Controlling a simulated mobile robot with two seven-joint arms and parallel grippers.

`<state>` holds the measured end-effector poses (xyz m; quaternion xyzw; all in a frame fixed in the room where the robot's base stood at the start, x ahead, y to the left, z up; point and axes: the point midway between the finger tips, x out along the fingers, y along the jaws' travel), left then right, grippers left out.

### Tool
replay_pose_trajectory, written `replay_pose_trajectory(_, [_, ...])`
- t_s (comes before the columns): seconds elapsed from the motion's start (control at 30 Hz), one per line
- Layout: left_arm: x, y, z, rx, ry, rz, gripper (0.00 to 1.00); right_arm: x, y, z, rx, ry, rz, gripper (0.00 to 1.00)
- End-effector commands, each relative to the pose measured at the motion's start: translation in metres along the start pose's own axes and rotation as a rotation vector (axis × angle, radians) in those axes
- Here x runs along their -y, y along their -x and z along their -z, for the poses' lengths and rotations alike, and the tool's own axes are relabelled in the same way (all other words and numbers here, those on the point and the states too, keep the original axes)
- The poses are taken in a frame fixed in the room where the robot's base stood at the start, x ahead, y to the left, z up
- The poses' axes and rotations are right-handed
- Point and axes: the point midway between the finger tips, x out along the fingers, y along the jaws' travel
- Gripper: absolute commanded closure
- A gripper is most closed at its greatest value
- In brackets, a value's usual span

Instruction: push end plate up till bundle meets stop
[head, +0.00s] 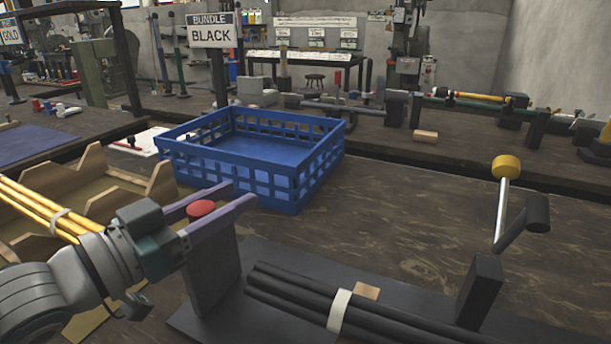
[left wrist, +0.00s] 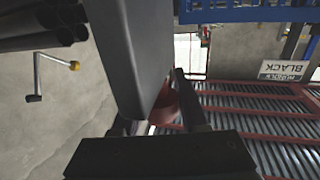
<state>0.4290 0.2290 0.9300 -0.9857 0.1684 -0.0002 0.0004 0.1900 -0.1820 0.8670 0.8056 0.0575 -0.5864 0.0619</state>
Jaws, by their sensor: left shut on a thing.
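The end plate (head: 212,275), a dark upright slab with a red knob (head: 201,208) at its top, stands at the left end of a dark press base. My left gripper (head: 215,203) is shut on the red knob, its purple fingers on either side. The left wrist view shows the plate (left wrist: 128,50) and the knob (left wrist: 165,105) close up. The bundle of black rods (head: 400,327), with a white band (head: 339,311), lies right of the plate. Its near ends are close to the plate; contact is unclear. A dark block (head: 481,291) stands at the right. Whether the bundle touches a stop is not visible.
A crank with a yellow knob (head: 507,167) rises above the dark block. A blue crate (head: 300,185) stands behind the press. Yellow rods (head: 40,208) lie in a wooden rack (head: 160,187) at the left. A "BUNDLE BLACK" sign (head: 211,31) stands behind.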

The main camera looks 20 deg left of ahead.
Motion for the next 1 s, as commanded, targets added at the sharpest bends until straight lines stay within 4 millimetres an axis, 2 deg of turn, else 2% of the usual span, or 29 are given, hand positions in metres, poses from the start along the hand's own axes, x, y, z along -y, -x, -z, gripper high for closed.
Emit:
replay_pose_trajectory(0.2, [-0.051, -0.013, 0.002, 0.0, 0.007, -0.002, 1.0, -0.001, 0.015, 0.005, 0.0, 0.0, 0.0, 0.14])
replay_pose_trajectory(0.33, [-0.073, -0.019, 0.001, 0.0, 0.004, -0.003, 1.0, -0.001, 0.018, 0.006, 0.0, 0.0, -0.001, 0.14])
replay_pose_trajectory(0.47, [-0.082, -0.021, 0.001, 0.0, 0.001, -0.004, 1.0, -0.001, 0.018, 0.006, 0.0, 0.0, -0.001, 0.14])
replay_pose_trajectory(0.73, [-0.082, -0.021, 0.0, 0.0, -0.001, -0.004, 1.0, -0.001, 0.018, 0.006, 0.0, 0.0, 0.0, 0.14])
replay_pose_trajectory(0.77, [-0.081, -0.021, 0.0, 0.0, -0.001, -0.004, 0.53, -0.001, 0.018, 0.006, 0.0, 0.0, 0.0, 0.14])
replay_pose_trajectory(1.0, [-0.081, -0.021, 0.0, 0.0, -0.001, -0.003, 0.27, -0.001, 0.018, 0.006, 0.0, 0.001, 0.0, 0.14])
